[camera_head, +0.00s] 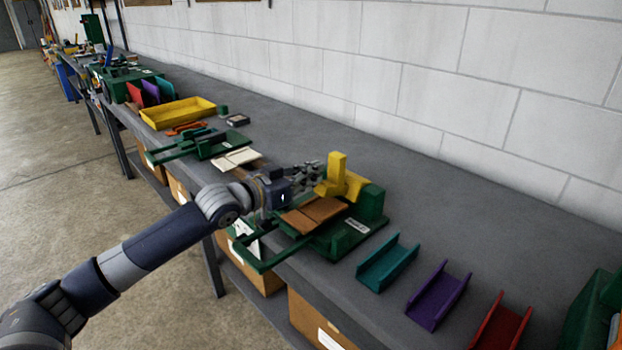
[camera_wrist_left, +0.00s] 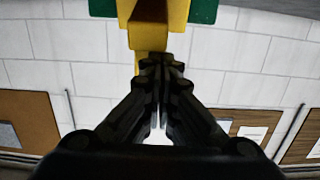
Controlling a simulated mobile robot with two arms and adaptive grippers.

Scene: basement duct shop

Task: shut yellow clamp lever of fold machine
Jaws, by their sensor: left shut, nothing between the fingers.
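The green fold machine (camera_head: 368,206) stands on the grey bench, with a brown sheet (camera_head: 313,214) on its bed. Its yellow clamp lever (camera_head: 337,168) has one part standing upright beside a lower yellow block. My left gripper (camera_head: 316,170) is shut and empty, just left of the upright lever. In the left wrist view the shut fingertips (camera_wrist_left: 162,64) overlap the lower end of the yellow lever (camera_wrist_left: 150,40); I cannot tell if they touch it. Green machine parts (camera_wrist_left: 203,10) show at the top of that view. My right gripper is not in view.
Teal (camera_head: 387,262), purple (camera_head: 438,296) and red (camera_head: 499,323) channels lie on the bench right of the machine. A yellow tray (camera_head: 178,112) and another green tool (camera_head: 205,144) stand farther left. The block wall (camera_head: 430,75) runs behind; the bench between is clear.

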